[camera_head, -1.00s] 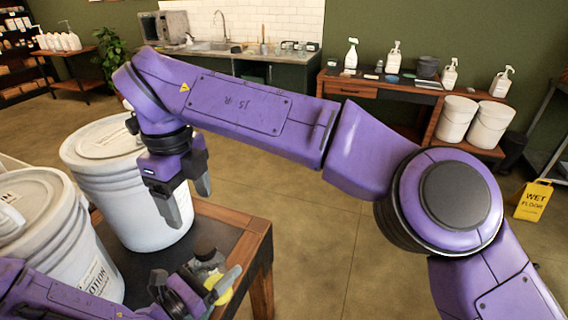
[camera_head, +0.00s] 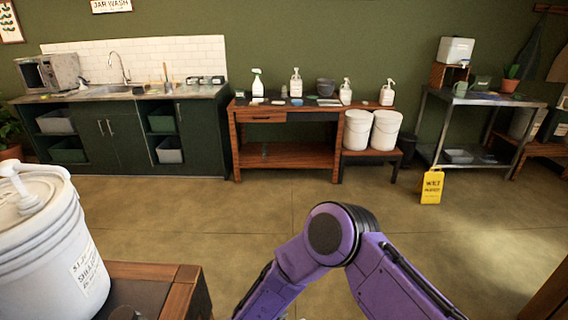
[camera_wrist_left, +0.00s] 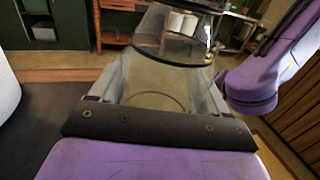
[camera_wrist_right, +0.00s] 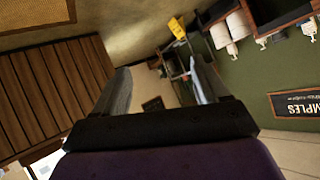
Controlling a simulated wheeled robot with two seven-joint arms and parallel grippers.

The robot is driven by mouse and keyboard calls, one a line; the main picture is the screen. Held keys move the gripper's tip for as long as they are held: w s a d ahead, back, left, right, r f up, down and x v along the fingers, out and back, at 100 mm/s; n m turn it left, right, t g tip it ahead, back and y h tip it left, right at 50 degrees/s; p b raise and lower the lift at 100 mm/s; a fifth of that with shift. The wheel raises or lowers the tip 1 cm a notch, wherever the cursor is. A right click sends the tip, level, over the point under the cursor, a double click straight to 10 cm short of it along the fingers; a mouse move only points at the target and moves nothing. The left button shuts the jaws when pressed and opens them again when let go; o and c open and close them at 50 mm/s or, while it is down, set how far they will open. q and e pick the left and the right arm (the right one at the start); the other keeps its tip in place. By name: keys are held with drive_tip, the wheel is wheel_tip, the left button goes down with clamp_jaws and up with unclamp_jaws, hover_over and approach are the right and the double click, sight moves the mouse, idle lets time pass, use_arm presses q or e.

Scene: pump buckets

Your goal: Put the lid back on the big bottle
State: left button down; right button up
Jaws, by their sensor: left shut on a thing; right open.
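My left gripper (camera_wrist_left: 160,78) is shut on a clear, see-through container (camera_wrist_left: 175,45) with a dark band, in the left wrist view; its full shape is cut off by the top edge. The left gripper is out of the head view. My right gripper (camera_wrist_right: 160,78) is open and empty in the right wrist view, its fingers spread over open room. I cannot pick out a loose lid or a lidless big bottle in these views.
A white bucket with a pump (camera_head: 45,240) stands at the left by a wooden table's corner (camera_head: 175,285). Across clear floor, a wooden bench (camera_head: 290,155) holds pump and spray bottles. White buckets (camera_head: 385,130), a yellow wet-floor sign (camera_head: 432,187) and a metal table (camera_head: 485,98) stand further right.

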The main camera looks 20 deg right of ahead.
drive_tip(key=s+d+f+n+t+y, duration=0.1)
drive_tip(key=s+d+f+n+y, duration=0.1)
drive_tip(key=s+d+f+n, duration=0.65)
drive_tip(key=s+d+g+y, duration=0.1)
drive_tip(key=s+y, duration=0.1)
drive_tip(key=s, duration=0.6)
drive_tip(key=s+d+f+n+g+y, duration=0.1)
drive_tip(key=s+d+y, duration=0.1)
drive_tip(key=s, duration=0.6)
drive_tip(key=shift+s+d+f+g+y, duration=0.25)
drive_tip(key=shift+s+g+y, duration=0.15)
drive_tip(key=shift+y, duration=0.2)
drive_tip(key=shift+s, duration=0.1)
